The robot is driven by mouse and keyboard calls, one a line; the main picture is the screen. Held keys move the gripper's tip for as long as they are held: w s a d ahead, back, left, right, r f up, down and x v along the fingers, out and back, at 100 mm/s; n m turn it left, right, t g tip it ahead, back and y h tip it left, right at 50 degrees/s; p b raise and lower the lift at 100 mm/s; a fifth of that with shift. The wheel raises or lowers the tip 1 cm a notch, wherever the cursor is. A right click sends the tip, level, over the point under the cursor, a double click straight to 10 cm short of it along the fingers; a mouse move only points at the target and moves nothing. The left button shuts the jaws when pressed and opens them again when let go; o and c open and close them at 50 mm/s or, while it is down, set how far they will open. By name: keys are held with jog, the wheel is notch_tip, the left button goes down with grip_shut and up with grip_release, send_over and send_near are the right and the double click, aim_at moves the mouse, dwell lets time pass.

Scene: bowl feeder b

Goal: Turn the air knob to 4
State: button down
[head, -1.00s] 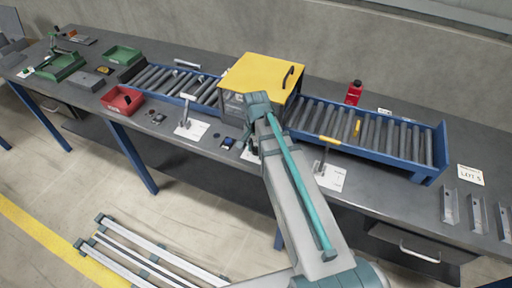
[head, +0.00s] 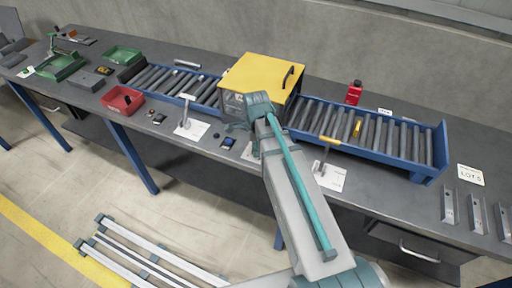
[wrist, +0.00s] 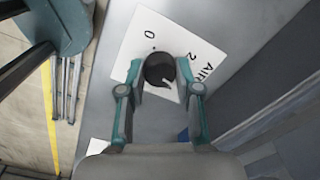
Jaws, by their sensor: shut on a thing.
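The air knob (wrist: 159,69) is a dark round knob standing on a white card (wrist: 128,52) printed with AIR, 0 and 2. Other marks on the card are hidden behind my gripper. My gripper (wrist: 160,75) has one teal finger on each side of the knob and is shut on it. I cannot tell which number the knob points to. In the head view my gripper (head: 240,127) is in front of the yellow-topped box (head: 262,75), at the bench's front side, and it hides the knob.
A roller conveyor (head: 370,135) in a blue frame runs along the bench behind, through the box. Lever stands on white cards (head: 190,130) (head: 330,176) are to the left and right.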

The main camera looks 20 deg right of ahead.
jog(key=m, duration=0.5)
jog(key=shift+m, duration=0.4)
dwell(0.3)
jog(key=c, duration=0.8)
grip_release()
jog(key=shift+r, duration=0.15)
notch_tip(320, 180, up, 12)
jog(key=shift+f, duration=0.1)
